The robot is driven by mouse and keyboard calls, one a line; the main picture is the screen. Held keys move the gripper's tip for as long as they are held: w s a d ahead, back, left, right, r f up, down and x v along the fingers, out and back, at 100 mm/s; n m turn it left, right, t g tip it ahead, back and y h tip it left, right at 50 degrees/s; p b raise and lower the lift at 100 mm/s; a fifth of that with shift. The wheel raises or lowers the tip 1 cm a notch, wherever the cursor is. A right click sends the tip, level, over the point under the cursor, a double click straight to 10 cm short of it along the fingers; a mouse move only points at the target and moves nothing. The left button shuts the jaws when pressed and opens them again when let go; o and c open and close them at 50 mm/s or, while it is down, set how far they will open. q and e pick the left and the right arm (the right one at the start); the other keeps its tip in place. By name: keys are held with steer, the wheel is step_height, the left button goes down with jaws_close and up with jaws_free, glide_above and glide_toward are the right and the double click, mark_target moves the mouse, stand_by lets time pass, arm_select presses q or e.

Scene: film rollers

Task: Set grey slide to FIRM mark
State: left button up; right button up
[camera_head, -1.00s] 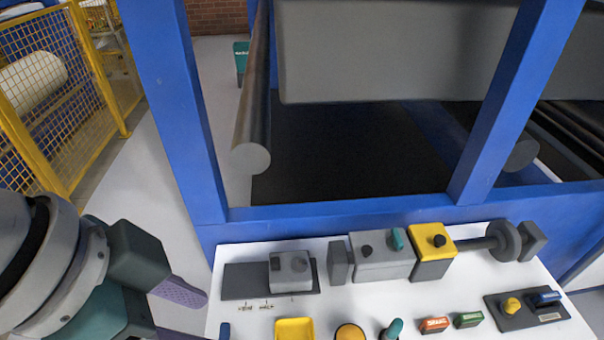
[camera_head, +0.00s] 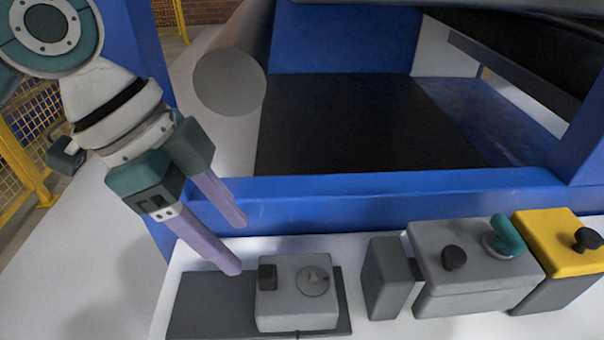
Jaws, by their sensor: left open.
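The grey slide (camera_head: 285,318) is a block with a small dark knob and a round dial on top. It sits toward the right end of a dark base plate (camera_head: 205,305). The FIRM mark is not readable; the plate's front edge and the printed marks are cut off at the bottom of the view. My left gripper (camera_head: 235,245) is open and empty. Its two lilac fingers point down and right, to the upper left of the slide, apart from it. My right gripper is not in view.
Right of the slide stand a dark grey block (camera_head: 387,280), a grey box (camera_head: 460,290) with a dark knob and a teal lever, and a yellow-topped box (camera_head: 560,240). A blue frame beam (camera_head: 400,195) runs behind the panel. A large roller (camera_head: 230,82) is above.

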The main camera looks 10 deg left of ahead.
mark_target(263, 271)
arm_select(q)
steer(key=b+x, duration=0.1)
steer(key=x, duration=0.6)
steer(key=shift+d+f, duration=0.2)
steer(key=shift+f, duration=0.1)
jaws_close()
stand_by(1.0)
